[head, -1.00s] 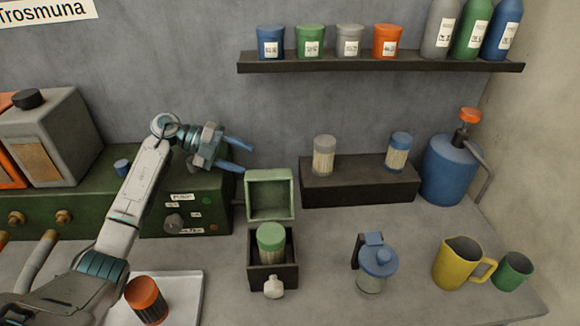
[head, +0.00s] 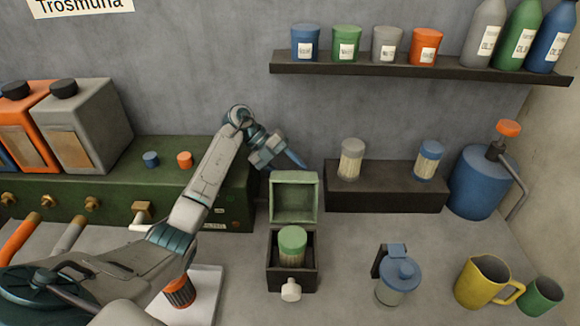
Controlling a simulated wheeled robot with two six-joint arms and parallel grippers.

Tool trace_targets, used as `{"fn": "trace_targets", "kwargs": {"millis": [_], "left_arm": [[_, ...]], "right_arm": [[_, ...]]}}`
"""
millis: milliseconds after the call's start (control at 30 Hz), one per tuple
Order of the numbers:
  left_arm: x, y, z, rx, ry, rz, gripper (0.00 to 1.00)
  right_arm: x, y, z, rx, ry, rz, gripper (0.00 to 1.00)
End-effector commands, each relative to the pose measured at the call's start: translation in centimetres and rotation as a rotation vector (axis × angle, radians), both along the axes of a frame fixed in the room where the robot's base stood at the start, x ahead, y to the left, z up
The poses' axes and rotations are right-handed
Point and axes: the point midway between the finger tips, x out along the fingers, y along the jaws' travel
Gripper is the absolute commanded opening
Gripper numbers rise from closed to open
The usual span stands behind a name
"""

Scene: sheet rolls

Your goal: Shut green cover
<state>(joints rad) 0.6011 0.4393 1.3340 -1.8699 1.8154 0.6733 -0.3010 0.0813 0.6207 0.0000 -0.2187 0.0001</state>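A small dark box (head: 278,279) stands on the counter with its green cover (head: 295,198) swung open and upright at the back. A jar with a green lid (head: 292,241) stands inside the box. A pale knob (head: 291,290) is on the box front. My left gripper (head: 300,162) is above the cover's top edge, apart from it as far as I can see. Its fingers overlap in this view, so its opening is unclear; nothing shows in it. My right gripper is not in view.
A dark riser (head: 385,199) with two jars stands right of the cover. A blue-lidded jug (head: 399,280) and a yellow mug (head: 482,282) stand to the right. A green machine (head: 100,185) is at left. Counter between box and jug is clear.

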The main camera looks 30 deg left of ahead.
Motion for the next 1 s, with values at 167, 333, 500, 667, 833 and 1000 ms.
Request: {"fn": "trace_targets", "kwargs": {"millis": [167,333,500,667,833,1000], "left_arm": [[0.01,-0.25,-0.29,0.001,0.0,0.0,0.53],[0.01,-0.24,-0.27,0.0,0.0,0.0,0.45],[0.01,-0.22,-0.26,0.0,0.0,0.0,0.12],[-0.01,-0.22,-0.26,0.001,0.0,0.0,0.0],[-0.14,-0.23,-0.06,0.009,-0.015,0.0,0.0],[-0.45,-0.31,0.58,0.032,-0.06,0.001,0.0]], "right_arm": [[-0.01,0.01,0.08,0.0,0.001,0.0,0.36],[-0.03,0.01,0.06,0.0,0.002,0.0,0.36],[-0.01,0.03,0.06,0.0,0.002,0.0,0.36],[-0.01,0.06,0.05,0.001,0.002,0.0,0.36],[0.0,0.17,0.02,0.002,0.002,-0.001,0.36],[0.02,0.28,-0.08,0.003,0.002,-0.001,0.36]]}}
